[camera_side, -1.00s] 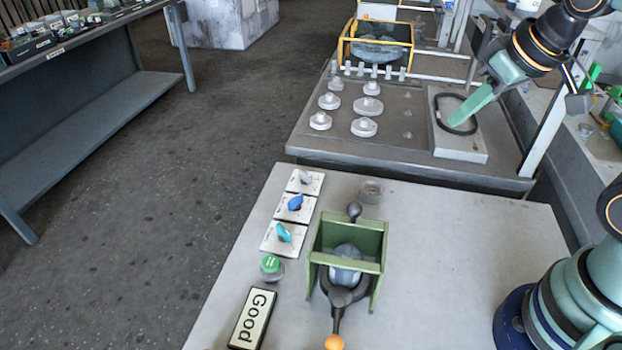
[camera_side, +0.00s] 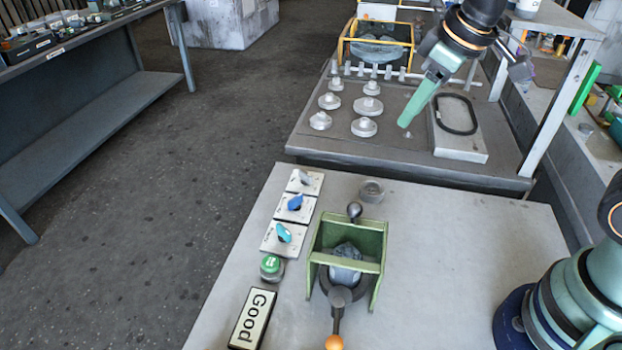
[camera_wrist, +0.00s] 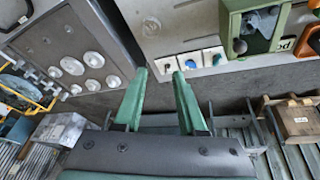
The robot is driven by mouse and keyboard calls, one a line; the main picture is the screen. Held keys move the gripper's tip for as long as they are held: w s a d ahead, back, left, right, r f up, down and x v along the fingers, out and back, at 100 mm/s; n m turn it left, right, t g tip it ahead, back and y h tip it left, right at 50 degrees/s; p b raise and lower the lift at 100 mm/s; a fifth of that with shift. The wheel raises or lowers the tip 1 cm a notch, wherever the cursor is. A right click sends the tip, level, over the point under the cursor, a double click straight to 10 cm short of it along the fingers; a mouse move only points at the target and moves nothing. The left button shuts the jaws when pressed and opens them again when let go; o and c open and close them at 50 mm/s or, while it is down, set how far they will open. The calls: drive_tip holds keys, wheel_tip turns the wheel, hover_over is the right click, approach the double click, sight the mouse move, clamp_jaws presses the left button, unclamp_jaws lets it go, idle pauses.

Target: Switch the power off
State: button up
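Three rotary switches on white plates stand in a row on the light table: a grey knob (camera_side: 305,178), a blue knob (camera_side: 295,202) and a teal knob (camera_side: 284,233). Which one is the power switch cannot be read. A round green button (camera_side: 270,263) sits below them. The switch plates also show in the wrist view (camera_wrist: 190,63), beyond my fingertips. My gripper (camera_side: 404,124) hangs over the grey rear bench, well behind the switches and to their right. In the wrist view its two green fingers (camera_wrist: 161,74) are apart with nothing between them.
A green fixture (camera_side: 375,262) with an orange-tipped lever stands right of the switches. A "Good" sign (camera_side: 252,319) lies at the front. Several round grey parts (camera_side: 364,127) and a block with a black ring (camera_side: 457,137) are on the rear bench.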

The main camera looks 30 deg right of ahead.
sight(283, 228)
drive_tip(key=w+a+f+n+g, duration=0.1)
drive_tip(key=w+a+f+n, duration=0.1)
drive_tip(key=a+f+n, duration=0.2)
drive_tip(key=w+a+f+n+g, duration=0.1)
drive_tip(key=w+a+f+n, duration=0.2)
drive_tip(key=a+f, duration=0.5)
drive_tip(key=w+a+f+n+g, duration=0.2)
drive_tip(key=a+f+n, duration=0.2)
drive_tip(key=a+f, duration=0.3)
drive_tip(key=shift+w+a+f+n+h, duration=0.1)
drive_tip(key=shift+a+n+h, duration=0.1)
drive_tip(key=shift+a, duration=0.3)
drive_tip(key=shift+w+a+n+h, duration=0.1)
drive_tip(key=shift+a+n, duration=0.1)
drive_tip(key=shift+a, duration=0.25)
drive_tip(key=shift+f, duration=1.35)
drive_tip(key=m, duration=0.3)
drive_tip(key=shift+s+m, duration=0.15)
drive_tip(key=shift+m, duration=0.15)
drive_tip(key=m, duration=0.3)
drive_tip(key=shift+f+m, duration=0.1)
drive_tip(key=shift+m, duration=0.3)
drive_tip(key=m, duration=0.3)
drive_tip(key=shift+m, duration=0.4)
drive_tip(key=m, duration=0.3)
drive_tip(key=shift+f, duration=0.55)
